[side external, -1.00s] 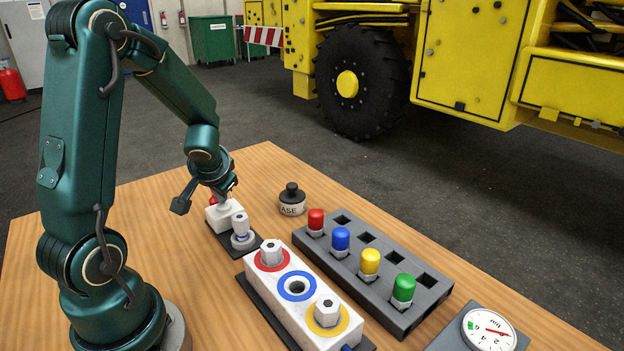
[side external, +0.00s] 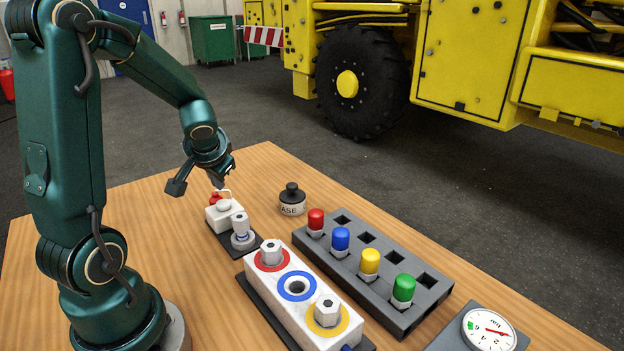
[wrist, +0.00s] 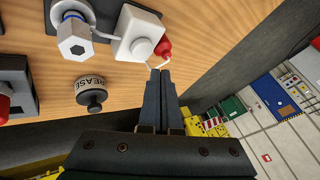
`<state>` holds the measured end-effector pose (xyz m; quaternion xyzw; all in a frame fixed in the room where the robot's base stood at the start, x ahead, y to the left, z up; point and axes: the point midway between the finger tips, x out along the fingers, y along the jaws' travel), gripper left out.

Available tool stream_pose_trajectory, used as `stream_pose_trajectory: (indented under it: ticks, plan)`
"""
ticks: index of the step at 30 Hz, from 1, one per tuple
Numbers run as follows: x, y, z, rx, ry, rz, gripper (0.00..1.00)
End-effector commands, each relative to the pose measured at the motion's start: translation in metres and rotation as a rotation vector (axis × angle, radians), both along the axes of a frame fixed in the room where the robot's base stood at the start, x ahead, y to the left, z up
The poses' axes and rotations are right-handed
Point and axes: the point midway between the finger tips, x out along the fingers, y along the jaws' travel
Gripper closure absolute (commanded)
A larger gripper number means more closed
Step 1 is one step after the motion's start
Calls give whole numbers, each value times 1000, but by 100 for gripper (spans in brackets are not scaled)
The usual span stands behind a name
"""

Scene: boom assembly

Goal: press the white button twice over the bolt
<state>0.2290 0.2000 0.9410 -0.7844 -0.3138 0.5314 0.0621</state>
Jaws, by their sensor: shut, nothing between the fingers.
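The white button (side external: 224,204) sits on top of a small white box (side external: 217,217) on a dark plate. Both also show in the wrist view, the button (wrist: 143,46) beside a red part. The bolt (side external: 241,223) is a pale hex-headed piece upright in a collar on the same plate, in front of the box; it is at upper left in the wrist view (wrist: 77,46). My gripper (side external: 222,186) is shut and empty, a little above the button and apart from it. Its closed fingertips (wrist: 159,74) point beside the box and red part in the wrist view.
A grease pot (side external: 292,199) stands to the right. A white block (side external: 303,299) with coloured rings and a grey rack (side external: 360,265) with coloured caps lie in front. A pressure gauge (side external: 489,329) is at lower right.

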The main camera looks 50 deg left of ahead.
Motion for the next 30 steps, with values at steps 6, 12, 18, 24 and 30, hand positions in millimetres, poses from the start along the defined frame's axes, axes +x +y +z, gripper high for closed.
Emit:
stream_pose_trajectory:
  ticks: [6,12,18,24,30]
  plan:
    - [1,1,23,2,-6,1,100]
    - [0,0,34,0,-3,-2,100]
    - [0,-1,35,-3,-1,-4,100]
    - [0,-1,35,-1,-1,-4,100]
    - [0,-1,35,-2,-2,-3,100]
